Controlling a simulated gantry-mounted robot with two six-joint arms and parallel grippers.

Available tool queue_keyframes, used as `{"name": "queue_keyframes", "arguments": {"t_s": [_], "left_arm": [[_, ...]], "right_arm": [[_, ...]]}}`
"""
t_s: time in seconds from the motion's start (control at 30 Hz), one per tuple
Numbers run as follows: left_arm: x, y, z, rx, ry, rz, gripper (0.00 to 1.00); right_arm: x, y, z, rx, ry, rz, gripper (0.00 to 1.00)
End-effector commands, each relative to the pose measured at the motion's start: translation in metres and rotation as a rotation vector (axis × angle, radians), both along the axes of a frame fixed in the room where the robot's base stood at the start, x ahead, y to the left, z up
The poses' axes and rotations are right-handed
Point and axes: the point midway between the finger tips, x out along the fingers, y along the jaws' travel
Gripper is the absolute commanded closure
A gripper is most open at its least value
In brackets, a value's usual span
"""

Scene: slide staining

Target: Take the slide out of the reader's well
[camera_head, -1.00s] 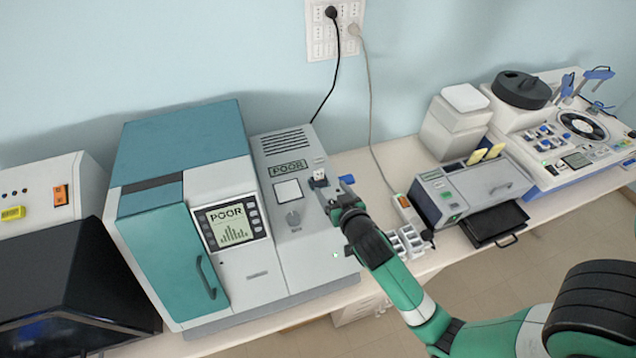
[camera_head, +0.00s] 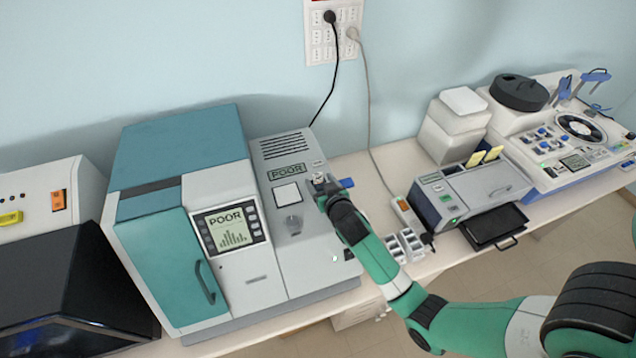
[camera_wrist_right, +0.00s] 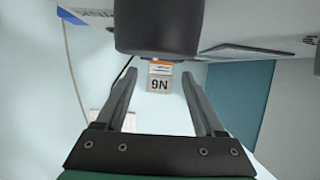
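The reader (camera_head: 285,225) is the grey unit with a "POOR" display, joined to the teal-doored cabinet. My right gripper (camera_head: 322,188) is at the reader's right side, close to a small whitish piece (camera_head: 319,178) on its top. In the right wrist view, a slide end (camera_wrist_right: 159,85) with a grey label marked like "N6" and an orange band sticks out from under a dark block. My right gripper (camera_wrist_right: 159,75) is open there, one finger on each side of the label, with gaps visible. The rest of the slide is hidden. My left gripper is not in view.
A blue piece (camera_head: 346,182) juts out just right of the gripper. A white rack (camera_head: 404,245) and a power strip (camera_head: 404,211) lie right of my arm. A grey device (camera_head: 470,188) and black tray (camera_head: 494,226) stand further right. The wall is close behind.

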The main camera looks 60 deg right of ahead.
Motion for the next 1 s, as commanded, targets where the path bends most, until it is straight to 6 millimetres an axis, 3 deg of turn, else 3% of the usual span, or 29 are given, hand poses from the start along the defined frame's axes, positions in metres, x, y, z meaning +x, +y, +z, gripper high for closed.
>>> {"name": "queue_keyframes", "arguments": {"t_s": [0.03, 0.37, 0.73, 0.97, 1.0], "left_arm": [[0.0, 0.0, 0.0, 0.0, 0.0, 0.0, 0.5], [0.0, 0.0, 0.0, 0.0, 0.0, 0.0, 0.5], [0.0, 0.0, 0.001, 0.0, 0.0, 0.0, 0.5], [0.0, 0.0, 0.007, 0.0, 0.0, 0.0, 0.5], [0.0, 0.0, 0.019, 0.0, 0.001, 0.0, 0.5]], "right_arm": [[0.0, 0.0, 0.0, 0.0, 0.0, 0.0, 0.41], [0.0, 0.0, 0.0, 0.0, 0.0, 0.0, 1.0], [0.0, 0.0, 0.006, -0.001, -0.003, 0.0, 1.0], [0.001, 0.0, 0.054, -0.003, -0.007, 0.0, 1.0], [0.0, 0.0, 0.07, -0.002, -0.005, 0.0, 1.0]]}}
